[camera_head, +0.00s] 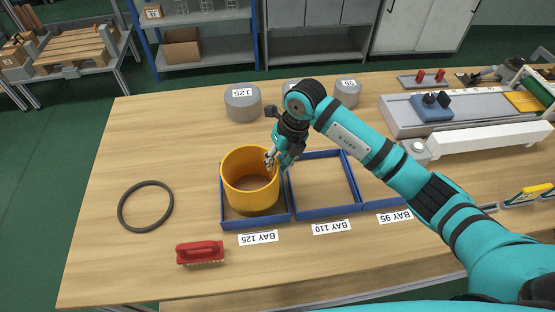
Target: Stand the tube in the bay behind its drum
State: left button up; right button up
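An orange-yellow open tube (250,188) stands upright, as far as I can see, inside the blue-rimmed bay marked BAY 125 (226,221). The grey drum marked 125 (242,103) stands farther back on the table. My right gripper (271,159) is at the tube's right rim, with a fingertip over the inner side of the wall. The other finger is not clear, so I cannot tell whether it is closed on the wall. My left gripper is not in view.
BAY 110 (323,211) is empty; BAY 95 is mostly behind my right arm. A drum marked 95 (347,92) stands behind. A dark ring (146,206) and a red brush (200,252) lie to the left. A machine (440,112) fills the right side.

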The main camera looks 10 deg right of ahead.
jog(key=shift+o, duration=0.2)
jog(key=b+v, duration=0.3)
jog(key=v, duration=0.9)
jog(key=shift+r, duration=0.15)
